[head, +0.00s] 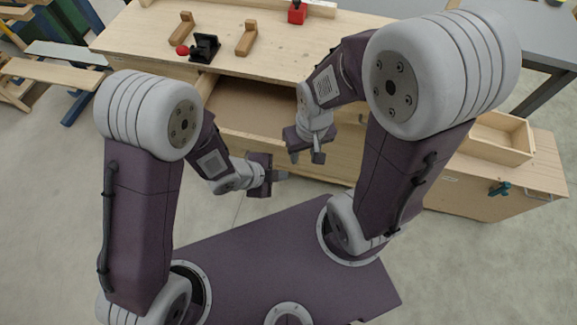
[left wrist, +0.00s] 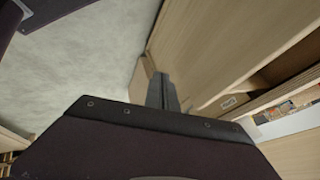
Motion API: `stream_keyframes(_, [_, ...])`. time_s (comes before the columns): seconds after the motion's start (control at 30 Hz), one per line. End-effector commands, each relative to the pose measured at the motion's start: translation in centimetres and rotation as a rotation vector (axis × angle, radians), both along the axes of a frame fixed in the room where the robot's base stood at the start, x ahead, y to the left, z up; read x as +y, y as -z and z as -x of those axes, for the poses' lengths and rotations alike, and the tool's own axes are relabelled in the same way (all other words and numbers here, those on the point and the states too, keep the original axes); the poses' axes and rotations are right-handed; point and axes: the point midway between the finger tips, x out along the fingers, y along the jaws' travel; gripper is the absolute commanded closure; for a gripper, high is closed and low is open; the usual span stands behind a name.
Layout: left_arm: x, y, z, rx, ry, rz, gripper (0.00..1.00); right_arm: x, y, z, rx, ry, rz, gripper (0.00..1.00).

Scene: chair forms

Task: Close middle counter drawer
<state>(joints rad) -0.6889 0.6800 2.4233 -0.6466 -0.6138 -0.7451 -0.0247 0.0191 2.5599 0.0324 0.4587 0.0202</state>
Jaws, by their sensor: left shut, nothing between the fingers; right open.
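The wooden counter (head: 285,62) stands ahead of me in the head view. A drawer (head: 250,104) in its front is pulled out, with its inside showing below the worktop edge. My right arm hides part of its right side. My left gripper (head: 282,175) is shut and empty, just in front of the drawer's front panel. In the left wrist view, its closed fingers (left wrist: 165,92) point along pale wooden panels (left wrist: 215,40); I cannot tell whether they touch. My right gripper (head: 305,157) is open and empty, over or close to the drawer's right front part.
A black device (head: 204,48) with a red knob, wooden blocks (head: 246,38) and a red object (head: 297,12) sit on the worktop. Floor between is clear.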

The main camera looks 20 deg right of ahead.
Motion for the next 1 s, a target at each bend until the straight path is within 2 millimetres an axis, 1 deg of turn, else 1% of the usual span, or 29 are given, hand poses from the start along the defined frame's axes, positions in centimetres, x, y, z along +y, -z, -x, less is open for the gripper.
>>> stream_keyframes(0.03, [-0.6,1.1,0.0,0.002,0.003,-0.002,1.0,0.0,0.3,0.0,0.0,0.0,0.0,0.6])
stream_keyframes(0.13, [-1.8,2.7,-0.4,0.001,0.003,-0.002,1.0,0.0,0.6,0.0,0.0,0.0,0.0,0.6])
stream_keyframes(0.17, [-2.2,2.0,-1.1,-0.002,0.0,0.002,1.0,0.0,-0.1,0.0,0.0,0.0,0.0,0.6])
stream_keyframes(0.2, [-2.6,1.9,-1.7,-0.004,0.0,0.003,1.0,0.0,-0.3,0.0,0.0,0.0,0.0,0.6])
stream_keyframes(0.3, [-3.3,1.9,-2.8,-0.002,-0.001,0.002,1.0,0.0,-0.6,0.0,0.0,0.0,0.0,0.6])
stream_keyframes(0.43, [-3.8,2.1,-3.5,-0.001,-0.001,0.001,1.0,0.0,-0.8,0.0,0.0,0.0,0.0,0.6])
stream_keyframes(1.0, [-3.9,2.1,-3.7,-0.001,-0.001,0.001,1.0,0.0,-0.8,0.0,0.0,0.0,0.0,0.6])
